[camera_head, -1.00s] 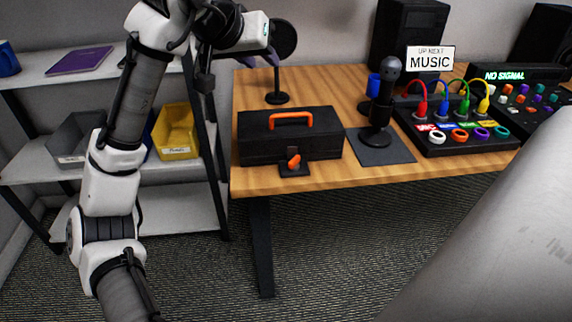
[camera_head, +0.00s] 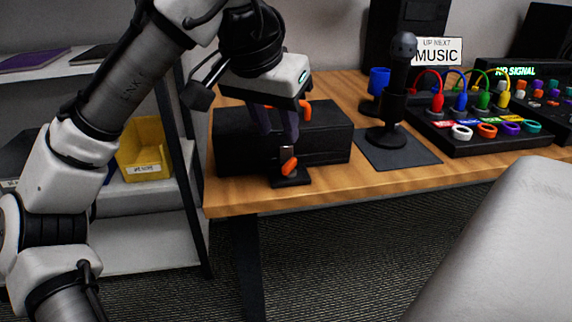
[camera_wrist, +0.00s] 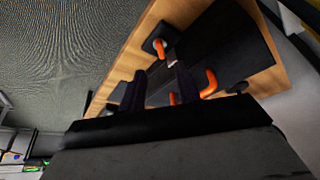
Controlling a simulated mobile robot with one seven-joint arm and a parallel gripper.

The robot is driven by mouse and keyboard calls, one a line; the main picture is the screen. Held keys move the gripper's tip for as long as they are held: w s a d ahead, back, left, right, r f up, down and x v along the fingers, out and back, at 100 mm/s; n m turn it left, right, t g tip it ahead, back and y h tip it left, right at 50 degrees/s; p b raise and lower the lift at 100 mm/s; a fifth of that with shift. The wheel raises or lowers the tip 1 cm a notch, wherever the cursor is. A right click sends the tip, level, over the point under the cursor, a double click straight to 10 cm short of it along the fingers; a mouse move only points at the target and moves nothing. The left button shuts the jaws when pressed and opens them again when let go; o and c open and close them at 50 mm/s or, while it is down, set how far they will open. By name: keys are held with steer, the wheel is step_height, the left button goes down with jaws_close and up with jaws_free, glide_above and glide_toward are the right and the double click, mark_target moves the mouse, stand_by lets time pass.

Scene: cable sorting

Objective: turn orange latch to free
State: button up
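The orange latch (camera_head: 289,166) sits on a small black base (camera_head: 291,180) at the front of the black case. It lies tilted, and also shows in the wrist view (camera_wrist: 160,48). The black case (camera_head: 230,142) stands on the wooden table, and its orange handle (camera_head: 305,110) is partly hidden by my gripper. My gripper (camera_head: 279,136) points down just above the latch, in front of the case. Its two dark fingers are apart with nothing between them. In the wrist view, my gripper (camera_wrist: 160,73) has the latch just beyond its fingertips.
A black microphone (camera_head: 391,100) stands on a dark mat (camera_head: 408,152) to the right of the case. A panel with coloured cables (camera_head: 480,140) is further right. A shelf with a yellow bin (camera_head: 142,150) is at left. The table's front edge is close to the latch.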

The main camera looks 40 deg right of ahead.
mark_target(288, 163)
steer(key=b+x, duration=0.2)
steer(key=x, duration=0.6)
steer(key=shift+d+f, duration=0.1)
steer(key=shift+f, duration=0.05)
jaws_close()
